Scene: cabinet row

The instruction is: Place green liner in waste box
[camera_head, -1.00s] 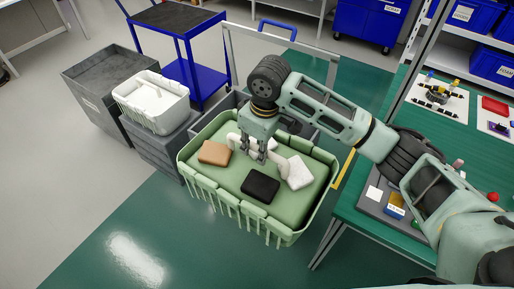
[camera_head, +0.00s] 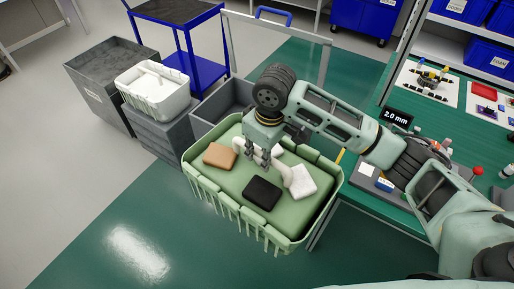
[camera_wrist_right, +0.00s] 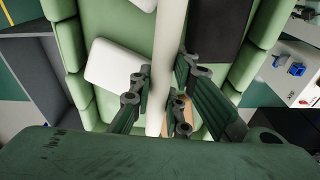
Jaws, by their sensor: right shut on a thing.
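The green liner (camera_head: 230,205) is a basket-like tub with a fringed rim, in the middle of the head view. It holds a brown block (camera_head: 220,155), a black block (camera_head: 262,194) and a white block (camera_head: 300,181). A pale handle bar (camera_head: 287,172) spans it. My right gripper (camera_head: 265,164) is shut on this bar from above; the wrist view shows the bar (camera_wrist_right: 167,60) between the fingers (camera_wrist_right: 160,98). An open grey box (camera_head: 215,105), possibly the waste box, stands just behind the liner, partly hidden by it. My left gripper is out of view.
A white liner (camera_head: 150,90) sits on a grey box (camera_head: 163,137) at left, beside a larger grey container (camera_head: 95,85). A blue cart (camera_head: 185,45) stands behind. A green workbench (camera_head: 385,205) is close at right. Floor at front left is clear.

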